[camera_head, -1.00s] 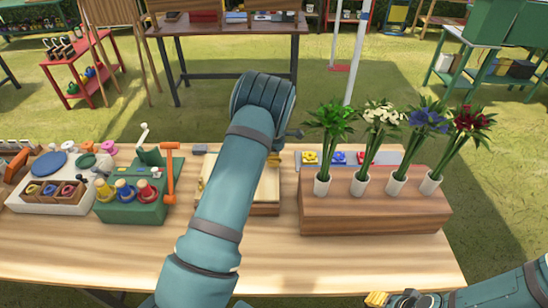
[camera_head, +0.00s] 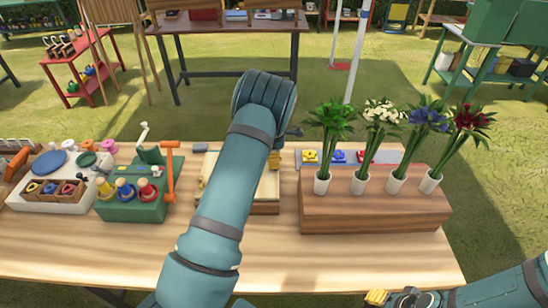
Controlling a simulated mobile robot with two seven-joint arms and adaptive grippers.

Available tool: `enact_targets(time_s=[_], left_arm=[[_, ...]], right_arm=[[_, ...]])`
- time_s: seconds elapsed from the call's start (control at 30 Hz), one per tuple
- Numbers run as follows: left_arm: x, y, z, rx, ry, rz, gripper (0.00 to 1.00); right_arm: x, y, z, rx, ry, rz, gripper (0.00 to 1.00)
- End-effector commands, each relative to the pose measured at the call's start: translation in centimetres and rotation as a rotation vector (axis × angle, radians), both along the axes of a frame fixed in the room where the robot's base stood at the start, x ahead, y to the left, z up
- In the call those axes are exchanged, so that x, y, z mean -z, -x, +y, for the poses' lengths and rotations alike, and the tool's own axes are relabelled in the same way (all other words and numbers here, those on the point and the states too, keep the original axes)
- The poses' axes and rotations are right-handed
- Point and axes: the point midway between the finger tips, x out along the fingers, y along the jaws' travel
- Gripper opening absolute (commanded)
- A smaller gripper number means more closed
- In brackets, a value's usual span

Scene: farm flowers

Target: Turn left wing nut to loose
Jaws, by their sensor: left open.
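A pale wooden press-like board (camera_head: 266,203) lies on the table, mostly behind my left arm. A small brass-yellow piece (camera_head: 201,182), which may be the left wing nut, shows at the board's left edge beside my arm. Its turn position is too small to tell. My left gripper (camera_head: 274,160) is over the board, largely hidden by its own forearm. Only a yellowish part beside the wrist shows, and contact with a wing nut cannot be seen. My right gripper (camera_head: 378,297) is low at the front right, away from the board, with its finger gap unclear.
A wooden block (camera_head: 375,214) with several flower vases stands right of the board. A green stand (camera_head: 130,209) with coloured knobs and an orange-handled tool (camera_head: 169,170) is close on the left. The table's front strip (camera_head: 110,250) is clear.

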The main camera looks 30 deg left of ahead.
Motion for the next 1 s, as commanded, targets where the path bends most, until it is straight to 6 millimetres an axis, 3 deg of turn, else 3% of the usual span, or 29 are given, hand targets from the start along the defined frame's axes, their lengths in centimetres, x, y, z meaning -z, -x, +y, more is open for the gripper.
enact_targets(time_s=[0.27,0.7,1.0], left_arm=[[-2.0,-0.1,0.0,0.0,-0.001,-0.003,0.54],[-10.2,-0.1,0.0,0.0,-0.001,-0.003,0.54],[-12.0,0.0,0.0,0.0,-0.001,0.001,0.54]], right_arm=[[0.0,0.0,0.0,0.0,0.0,0.0,0.47],[0.0,0.0,0.0,0.0,0.0,0.0,0.47],[0.0,0.0,0.0,0.0,0.0,0.0,0.47]])
